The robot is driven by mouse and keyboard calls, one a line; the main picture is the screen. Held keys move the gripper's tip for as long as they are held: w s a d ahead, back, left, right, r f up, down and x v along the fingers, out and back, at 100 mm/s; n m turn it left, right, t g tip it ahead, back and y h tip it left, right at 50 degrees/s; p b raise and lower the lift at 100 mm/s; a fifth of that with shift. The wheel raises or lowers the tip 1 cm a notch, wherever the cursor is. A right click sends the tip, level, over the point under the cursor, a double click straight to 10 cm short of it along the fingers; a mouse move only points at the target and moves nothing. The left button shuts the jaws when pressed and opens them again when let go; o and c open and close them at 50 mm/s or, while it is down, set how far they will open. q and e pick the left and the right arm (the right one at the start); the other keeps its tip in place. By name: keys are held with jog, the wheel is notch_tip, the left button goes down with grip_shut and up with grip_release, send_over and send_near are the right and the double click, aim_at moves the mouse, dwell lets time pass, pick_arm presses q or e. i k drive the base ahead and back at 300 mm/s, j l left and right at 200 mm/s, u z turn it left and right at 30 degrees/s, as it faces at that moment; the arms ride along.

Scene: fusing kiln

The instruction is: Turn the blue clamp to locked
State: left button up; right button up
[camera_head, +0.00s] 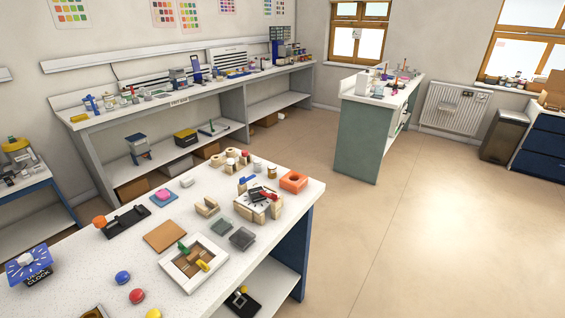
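A small blue handle-like piece (247,180) shows at the back left of a tan wooden fixture (243,210) on the near white table. It may be the blue clamp. It is too small to tell its position, locked or not. A black and red piece (262,195) lies on top of the same fixture. Other blue upright items (90,103) stand at the left end of the long back bench, too small to identify. Neither of my grippers is in view.
The floor (430,220) to the right is clear.

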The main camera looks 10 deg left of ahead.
aim_at(242, 179)
jog(key=i+l+u, duration=0.25)
jog(key=i+l, duration=0.35)
jog(key=i+l+u, duration=0.3)
jog(key=i+l, duration=0.2)
jog(key=l, duration=0.15)
